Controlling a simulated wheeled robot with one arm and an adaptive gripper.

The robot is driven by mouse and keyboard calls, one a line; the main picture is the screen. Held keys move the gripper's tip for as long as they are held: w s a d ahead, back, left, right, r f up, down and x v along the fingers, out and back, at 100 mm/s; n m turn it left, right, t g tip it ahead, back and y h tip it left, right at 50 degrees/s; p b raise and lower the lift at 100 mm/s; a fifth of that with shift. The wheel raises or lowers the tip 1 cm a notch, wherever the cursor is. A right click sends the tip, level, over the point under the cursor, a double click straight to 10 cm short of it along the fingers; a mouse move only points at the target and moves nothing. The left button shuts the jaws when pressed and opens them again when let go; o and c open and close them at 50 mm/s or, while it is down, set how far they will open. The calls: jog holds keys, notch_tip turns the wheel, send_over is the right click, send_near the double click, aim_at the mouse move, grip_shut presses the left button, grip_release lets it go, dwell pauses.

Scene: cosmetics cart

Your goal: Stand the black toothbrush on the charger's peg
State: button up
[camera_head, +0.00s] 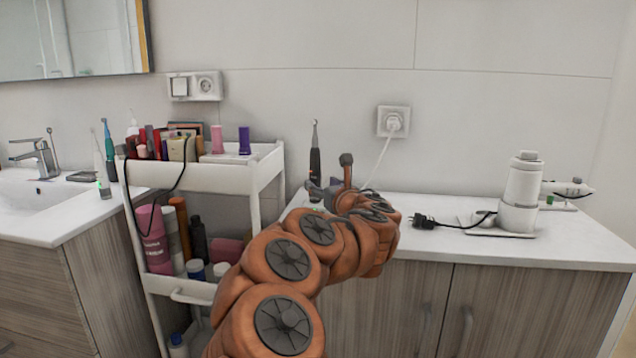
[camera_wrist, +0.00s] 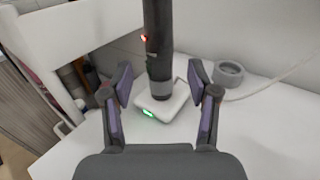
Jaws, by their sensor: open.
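The black toothbrush (camera_head: 315,163) stands upright on the counter, behind my arm in the head view. In the wrist view its dark handle (camera_wrist: 158,42), with a small orange light, rises from the white charger (camera_wrist: 180,100). The charger shows a green light on its front edge. The handle's foot meets the charger's top; the peg is not visible, hidden at the foot. My gripper (camera_wrist: 160,80) is open, with one finger on each side of the handle and visible gaps between them. The handle's top is cut off in the wrist view.
A grey round holder (camera_wrist: 228,74) sits right of the charger, near a white cable running to the wall socket (camera_head: 393,122). A cart (camera_head: 200,172) loaded with cosmetics stands to the left. A black plug (camera_head: 423,221) and white appliance (camera_head: 522,190) are on the right counter.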

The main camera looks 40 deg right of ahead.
jog(key=shift+v, duration=3.75)
